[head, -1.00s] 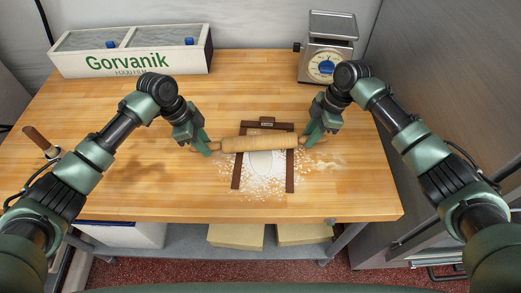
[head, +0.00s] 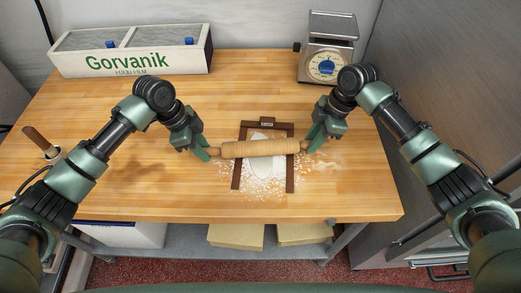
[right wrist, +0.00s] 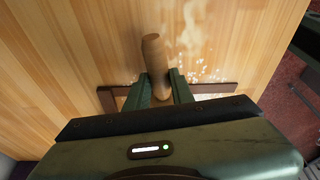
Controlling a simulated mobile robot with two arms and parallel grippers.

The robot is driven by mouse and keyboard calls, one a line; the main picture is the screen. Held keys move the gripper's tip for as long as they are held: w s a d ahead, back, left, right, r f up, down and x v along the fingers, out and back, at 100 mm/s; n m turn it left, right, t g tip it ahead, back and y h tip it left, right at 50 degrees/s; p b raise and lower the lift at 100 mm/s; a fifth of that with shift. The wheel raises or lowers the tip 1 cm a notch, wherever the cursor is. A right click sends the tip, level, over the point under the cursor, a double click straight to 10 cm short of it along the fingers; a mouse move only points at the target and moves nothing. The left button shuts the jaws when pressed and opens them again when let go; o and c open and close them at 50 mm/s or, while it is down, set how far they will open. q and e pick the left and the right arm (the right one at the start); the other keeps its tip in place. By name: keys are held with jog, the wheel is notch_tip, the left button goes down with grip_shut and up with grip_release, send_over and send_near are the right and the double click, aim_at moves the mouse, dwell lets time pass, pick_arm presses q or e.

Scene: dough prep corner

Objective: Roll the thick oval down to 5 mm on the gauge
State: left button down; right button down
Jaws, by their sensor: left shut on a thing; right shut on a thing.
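A wooden rolling pin (head: 260,148) lies crosswise over the brown gauge frame (head: 290,178) in the middle of the table. My left gripper (head: 210,152) is shut on its left handle and my right gripper (head: 312,146) is shut on its right handle. In the right wrist view, the pin's handle (right wrist: 154,55) stands between the fingers of my right gripper (right wrist: 160,82). The pale dough oval (head: 264,168) lies inside the frame on flour; the pin covers its middle part. Its thickness and the gauge marking are too small to read.
A kitchen scale (head: 327,60) stands at the back right. A white box marked Gorvanik (head: 130,62) stands at the back left. A wooden-handled tool (head: 40,141) is at the left edge. Scattered flour surrounds the frame; the wooden table (head: 120,195) is clear at front left.

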pick_arm(q)
jog(key=shift+w+f, duration=0.1)
jog(key=shift+w, duration=0.05)
pick_arm(e)
jog(key=shift+w+f, duration=0.1)
jog(key=shift+w, duration=0.05)
pick_arm(q)
jog(key=shift+f, duration=0.1)
pick_arm(e)
jog(key=shift+f, duration=0.1)
pick_arm(q)
jog(key=shift+f, duration=0.2)
pick_arm(e)
jog(key=shift+f, duration=0.25)
pick_arm(q)
jog(key=shift+f, duration=0.1)
pick_arm(e)
jog(key=shift+f, duration=0.1)
pick_arm(q)
jog(key=c, duration=1.1)
grip_release()
jog(key=shift+f, duration=0.1)
pick_arm(e)
jog(key=c, duration=1.1)
grip_release()
